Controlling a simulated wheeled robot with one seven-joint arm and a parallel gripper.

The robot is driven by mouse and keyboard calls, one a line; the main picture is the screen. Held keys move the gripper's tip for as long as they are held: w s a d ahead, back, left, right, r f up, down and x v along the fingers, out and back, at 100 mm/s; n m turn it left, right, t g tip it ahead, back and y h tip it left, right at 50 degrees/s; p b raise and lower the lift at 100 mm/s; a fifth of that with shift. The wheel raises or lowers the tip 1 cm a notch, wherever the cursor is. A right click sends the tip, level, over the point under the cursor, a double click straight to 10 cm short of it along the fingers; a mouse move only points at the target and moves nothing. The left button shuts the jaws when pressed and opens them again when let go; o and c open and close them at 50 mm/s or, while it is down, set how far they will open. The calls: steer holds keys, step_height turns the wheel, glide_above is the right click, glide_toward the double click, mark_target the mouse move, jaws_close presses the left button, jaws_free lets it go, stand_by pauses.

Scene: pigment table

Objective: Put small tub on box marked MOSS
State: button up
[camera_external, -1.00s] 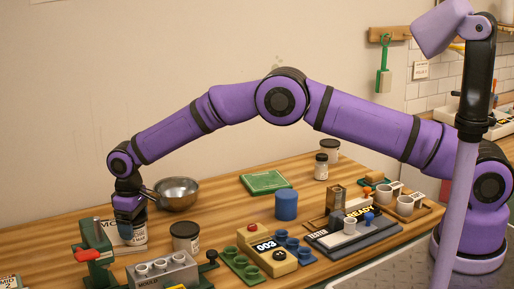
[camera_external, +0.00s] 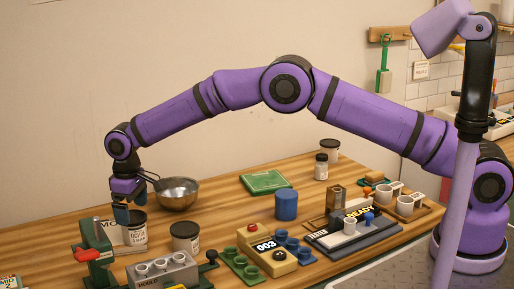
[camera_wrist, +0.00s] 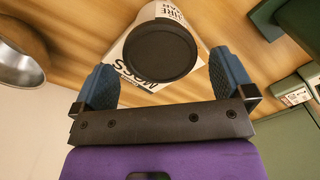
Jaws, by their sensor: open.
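A white tub with a black lid (camera_external: 136,229) stands below my gripper in the external view. In the wrist view its round black lid (camera_wrist: 160,55) lies between and beyond my fingertips. A white box marked MOSS (camera_wrist: 130,73) shows around the lid there, partly covered by the tub. In the external view the box (camera_external: 107,231) shows left of the tub, with only part of its lettering visible. I cannot tell whether the tub rests on the box or stands against it. My gripper (camera_external: 121,215) is open and empty; its blue fingers (camera_wrist: 164,78) are spread apart.
A metal bowl (camera_external: 176,194) stands behind the tub. Another black-lidded tub (camera_external: 186,238) stands to its right. A grey mould (camera_external: 162,272) and a green clamp with a red handle (camera_external: 93,255) are in front. Bare wood lies around the blue cylinder (camera_external: 286,205).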

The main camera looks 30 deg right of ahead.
mark_target(137, 214)
step_height(137, 214, up, 7)
steer(key=shift+r, duration=0.2)
